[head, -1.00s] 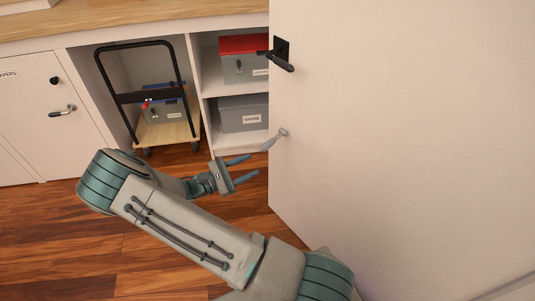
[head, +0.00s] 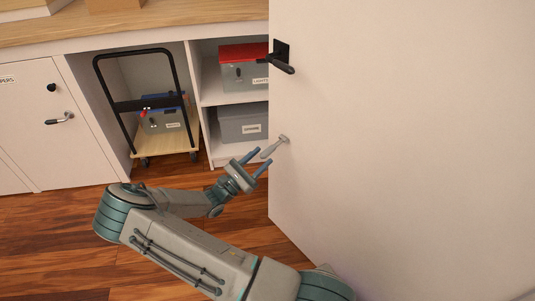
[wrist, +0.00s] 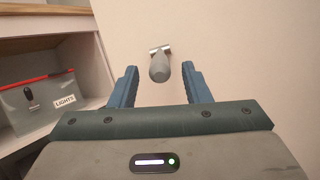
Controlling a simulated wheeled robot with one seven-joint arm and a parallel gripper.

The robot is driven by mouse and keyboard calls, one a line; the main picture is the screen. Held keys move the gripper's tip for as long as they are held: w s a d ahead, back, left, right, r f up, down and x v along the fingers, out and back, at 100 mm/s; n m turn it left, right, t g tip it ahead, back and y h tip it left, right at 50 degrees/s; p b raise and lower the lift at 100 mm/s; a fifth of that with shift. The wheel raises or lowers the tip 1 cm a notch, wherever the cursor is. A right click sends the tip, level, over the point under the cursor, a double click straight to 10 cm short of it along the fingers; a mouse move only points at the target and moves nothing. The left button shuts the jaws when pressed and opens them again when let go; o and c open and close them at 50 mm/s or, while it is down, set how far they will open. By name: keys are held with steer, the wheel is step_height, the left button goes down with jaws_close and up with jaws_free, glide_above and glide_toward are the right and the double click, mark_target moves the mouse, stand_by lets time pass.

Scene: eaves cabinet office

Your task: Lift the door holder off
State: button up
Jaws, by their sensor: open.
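The door holder (head: 272,148) is a small grey peg-like piece on the face of the large white door (head: 400,150), near its left edge and below the black door handle (head: 284,62). In the wrist view the holder (wrist: 159,66) shows its rounded end towards me, with a metal mount behind it. My gripper (head: 258,161) is open and empty. Its two blue fingers point at the holder, which lies ahead of and roughly between the fingertips (wrist: 160,78) in the wrist view. Whether a finger touches it cannot be told.
A shelf unit behind the door holds a red-lidded box (head: 244,68) and a grey box (head: 243,122). A black-handled trolley (head: 165,140) with a box stands to its left, beside a closed cabinet door (head: 55,125). The wooden floor (head: 60,230) is clear at left.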

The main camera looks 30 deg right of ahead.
mark_target(267, 150)
steer(key=shift+x, duration=1.75)
jaws_close()
steer(key=shift+a+r, duration=0.1)
